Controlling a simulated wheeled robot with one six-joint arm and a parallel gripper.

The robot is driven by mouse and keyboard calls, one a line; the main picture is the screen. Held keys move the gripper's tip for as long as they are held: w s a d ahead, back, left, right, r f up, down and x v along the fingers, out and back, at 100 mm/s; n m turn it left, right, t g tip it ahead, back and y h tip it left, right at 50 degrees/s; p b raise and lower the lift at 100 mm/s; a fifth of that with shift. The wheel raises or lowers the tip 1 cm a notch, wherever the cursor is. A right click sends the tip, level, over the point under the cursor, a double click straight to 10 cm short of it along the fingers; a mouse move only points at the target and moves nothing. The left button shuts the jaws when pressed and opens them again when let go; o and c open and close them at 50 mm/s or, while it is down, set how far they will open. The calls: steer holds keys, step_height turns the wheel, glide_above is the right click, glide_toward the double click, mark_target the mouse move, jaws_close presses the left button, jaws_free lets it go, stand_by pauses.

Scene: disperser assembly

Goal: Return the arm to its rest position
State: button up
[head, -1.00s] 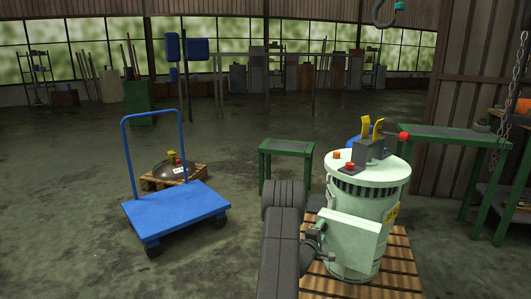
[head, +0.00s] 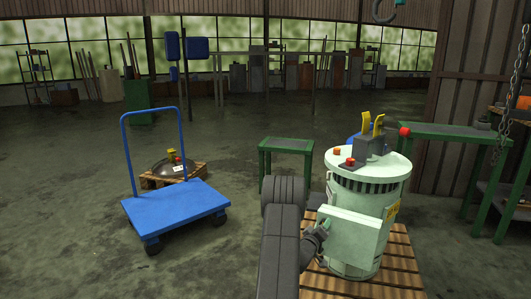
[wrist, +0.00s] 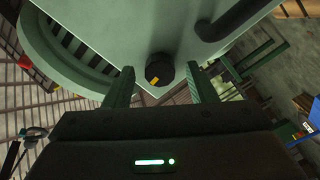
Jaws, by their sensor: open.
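My gripper (head: 327,224) is open beside the pale green box (head: 352,238) on the side of the disperser, a pale green drum (head: 371,177). The dark arm runs up from the bottom of the head view. In the wrist view my gripper (wrist: 160,72) has its two green fingers apart. A round black knob (wrist: 158,68) with a yellow mark on the box face shows between them. Nothing is visibly gripped. I cannot tell the depth gap to the knob. A dark handle (wrist: 238,20) is at upper right. The drum top carries yellow levers (head: 372,125) and red buttons.
The drum stands on a wooden pallet (head: 397,262). A blue cart (head: 175,212) stands left, with a dome on a small pallet behind it. A small green table (head: 286,146) is behind the arm. A longer green bench (head: 450,133) stands right. Open floor lies at left.

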steer(key=shift+m, duration=4)
